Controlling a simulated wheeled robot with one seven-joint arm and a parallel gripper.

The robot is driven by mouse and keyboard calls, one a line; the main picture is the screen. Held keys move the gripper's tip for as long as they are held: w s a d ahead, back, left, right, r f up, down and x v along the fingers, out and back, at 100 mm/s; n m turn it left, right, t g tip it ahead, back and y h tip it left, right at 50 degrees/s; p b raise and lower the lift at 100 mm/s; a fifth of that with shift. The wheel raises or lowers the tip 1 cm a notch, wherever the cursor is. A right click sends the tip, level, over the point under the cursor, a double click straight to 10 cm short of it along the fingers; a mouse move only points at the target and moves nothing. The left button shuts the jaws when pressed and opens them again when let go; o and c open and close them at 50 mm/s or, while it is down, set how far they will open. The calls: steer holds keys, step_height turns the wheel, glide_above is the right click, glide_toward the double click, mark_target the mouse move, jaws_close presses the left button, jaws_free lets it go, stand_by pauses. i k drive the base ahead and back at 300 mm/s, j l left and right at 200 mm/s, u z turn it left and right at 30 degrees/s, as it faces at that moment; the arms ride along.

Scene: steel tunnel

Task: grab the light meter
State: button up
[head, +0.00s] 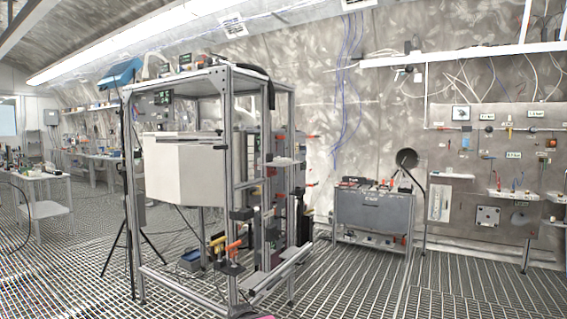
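I cannot pick out the light meter for certain in the head view. Small items on the frame rack (283,180), on the wall panel and on the far tables are too small to tell apart. My gripper is not in view.
The tall metal frame rack stands in the middle, with a white box (183,170) and orange-handled tools (225,248) low down. A black tripod (128,215) stands at its left. A grey cabinet (373,212) and wall panel (490,190) are at right. The right foreground grating (400,290) is clear.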

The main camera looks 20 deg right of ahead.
mark_target(278, 159)
steer(key=i+l+z, duration=0.15)
steer(key=l, duration=0.35)
steer(key=i+l+z, duration=0.1)
steer(key=i+l, duration=0.25)
steer(key=l, duration=0.15)
steer(key=i+l+z, duration=0.15)
steer(key=i+l, duration=0.15)
steer(key=l, duration=0.15)
